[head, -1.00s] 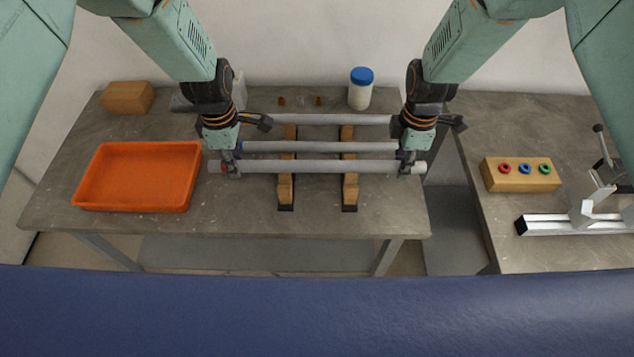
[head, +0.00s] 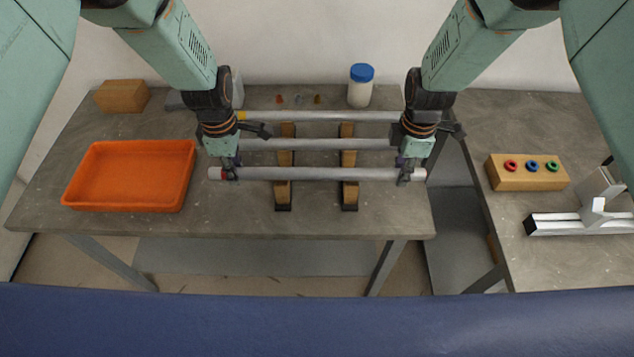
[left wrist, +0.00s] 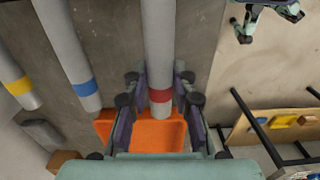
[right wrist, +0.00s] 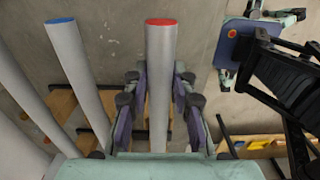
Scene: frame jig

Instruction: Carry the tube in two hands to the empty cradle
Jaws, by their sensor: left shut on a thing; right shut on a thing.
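A grey tube (head: 310,174) with red ends is held level across the front of the wooden rack (head: 283,194), seemingly lifted above it. My left gripper (head: 231,173) is shut around it near its left end; the left wrist view shows the red band (left wrist: 160,96) between the fingers. My right gripper (head: 405,175) is shut on it near its right end; the right wrist view shows its red end face (right wrist: 161,22) beyond the fingers. A metal rail with a V-shaped block (head: 598,209), which looks like an empty cradle, stands on the right table, partly cut off.
A blue-banded tube (left wrist: 87,88) and a yellow-banded tube (head: 310,116) lie on the rack behind. An orange tray (head: 130,176) is at left, a blue-capped jar (head: 360,90) at back. A wooden block with coloured rings (head: 528,172) stands on the right table. A gap separates the tables.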

